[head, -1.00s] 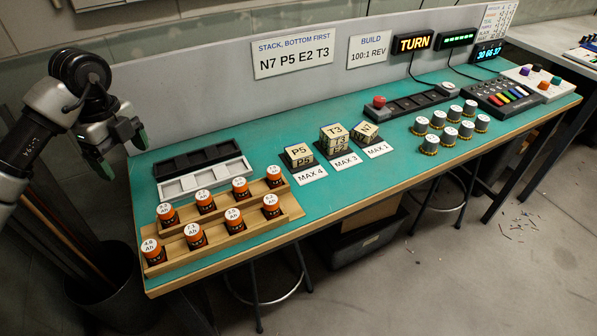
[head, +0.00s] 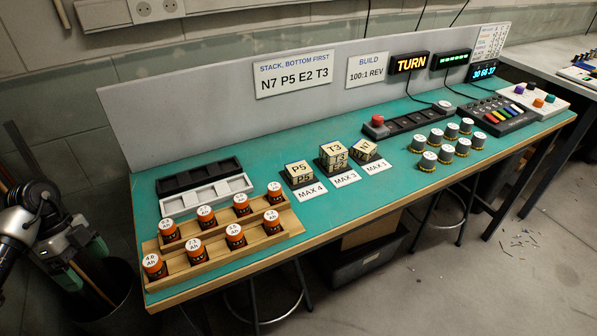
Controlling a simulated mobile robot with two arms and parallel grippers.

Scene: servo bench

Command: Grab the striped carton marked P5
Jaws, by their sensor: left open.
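The carton marked P5 (head: 298,173) sits on a dark pad behind the MAX 4 label, left of the other marked cartons. It looks cream with P5 on its top and front; stripes are too small to make out. A stack with T3 on top (head: 334,149) and E2 below stands right of it, and the N-marked carton (head: 364,149) is farther right. My left gripper (head: 84,262) is open and empty at the far left, off the bench's left end and well apart from the P5 carton. My right gripper is not in view.
A wooden stepped rack (head: 262,232) with several orange cylinders stands at the bench's front left. Black (head: 200,178) and white trays (head: 240,185) lie behind it. Several grey knobs (head: 436,137) stand right of the cartons. A backboard (head: 210,110) runs along the rear.

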